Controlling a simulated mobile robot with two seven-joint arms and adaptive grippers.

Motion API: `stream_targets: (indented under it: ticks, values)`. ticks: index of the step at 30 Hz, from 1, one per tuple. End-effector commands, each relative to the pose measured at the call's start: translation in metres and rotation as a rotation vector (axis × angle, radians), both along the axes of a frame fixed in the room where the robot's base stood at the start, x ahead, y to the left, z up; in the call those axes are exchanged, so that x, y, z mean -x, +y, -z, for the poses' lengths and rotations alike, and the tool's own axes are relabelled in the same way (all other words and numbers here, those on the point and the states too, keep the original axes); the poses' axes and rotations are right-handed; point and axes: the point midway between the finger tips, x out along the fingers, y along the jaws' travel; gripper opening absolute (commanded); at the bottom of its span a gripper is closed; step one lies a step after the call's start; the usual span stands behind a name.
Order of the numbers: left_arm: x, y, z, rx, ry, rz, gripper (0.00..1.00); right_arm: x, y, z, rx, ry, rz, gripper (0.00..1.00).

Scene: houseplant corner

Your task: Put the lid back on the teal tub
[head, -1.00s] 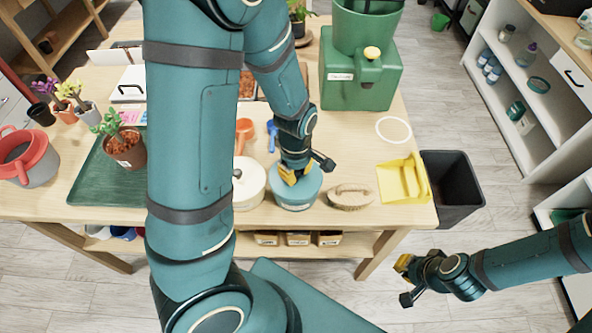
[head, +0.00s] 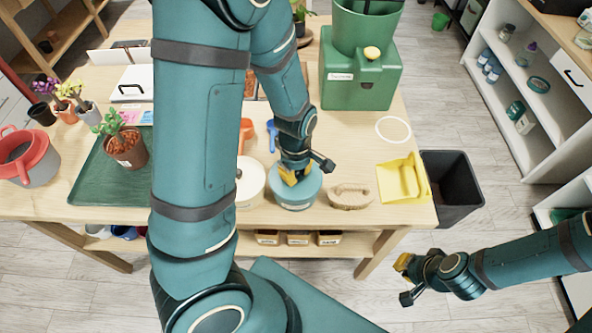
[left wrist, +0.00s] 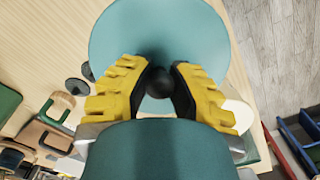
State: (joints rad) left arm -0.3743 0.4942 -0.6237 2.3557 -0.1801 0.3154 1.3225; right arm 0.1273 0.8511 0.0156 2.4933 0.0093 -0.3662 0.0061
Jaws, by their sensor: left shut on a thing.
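The teal tub (head: 296,207) stands near the front edge of the wooden table, with a pale label on its front. The round teal lid (left wrist: 160,30) has a dark knob (left wrist: 159,82), and my left gripper (left wrist: 160,88) is shut on that knob in the left wrist view. In the head view the left gripper (head: 296,172) is directly over the tub, and the lid (head: 312,184) is at its top. I cannot tell whether the lid is fully seated. My right gripper (head: 404,281) is open and empty, off the table at the lower right.
A cream tub (head: 250,190) stands close left of the teal tub, and a brush (head: 350,197) lies close right. Further right are a yellow dustpan (head: 398,180) and a black bin (head: 455,175). A green box (head: 360,85) stands behind. Some tabletop by the white ring (head: 393,129) is clear.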

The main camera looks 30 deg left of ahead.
Motion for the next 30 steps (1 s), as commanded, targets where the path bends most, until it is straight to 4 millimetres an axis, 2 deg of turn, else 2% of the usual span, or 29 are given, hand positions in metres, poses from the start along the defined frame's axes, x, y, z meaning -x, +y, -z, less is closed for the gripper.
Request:
stream_targets:
  ticks: [10, 11, 12, 13, 19, 22, 30]
  values:
    - [0.0001, 0.0001, 0.0002, 0.000, 0.000, 0.000, 0.00, 0.0000, 0.0000, -0.0001, 0.000, 0.000, 0.000, 0.00]
    - [0.0001, 0.0001, 0.0002, 0.000, 0.000, 0.000, 0.30, 0.0000, 0.0000, -0.0001, 0.000, 0.000, 0.000, 0.00]
    - [0.0001, 0.0001, 0.0002, 0.000, 0.000, 0.000, 0.44, 0.0000, 0.0000, -0.0001, 0.000, 0.000, 0.000, 0.00]
    - [0.0001, 0.0001, 0.0002, 0.000, 0.000, 0.000, 0.50, 0.0000, 0.0000, -0.0001, 0.000, 0.000, 0.000, 0.00]
    - [0.0001, 0.0000, 0.0001, 0.000, 0.000, 0.000, 0.50, 0.0000, 0.0000, -0.0001, 0.000, 0.000, 0.000, 0.00]
    - [0.0002, 0.0000, 0.0001, 0.000, 0.001, 0.000, 0.84, 0.0000, 0.0000, -0.0001, 0.000, 0.000, 0.000, 0.00]
    - [0.0002, 0.0000, 0.0001, 0.000, 0.001, 0.000, 0.84, 0.0000, 0.0000, -0.0001, 0.000, 0.000, 0.000, 0.00]
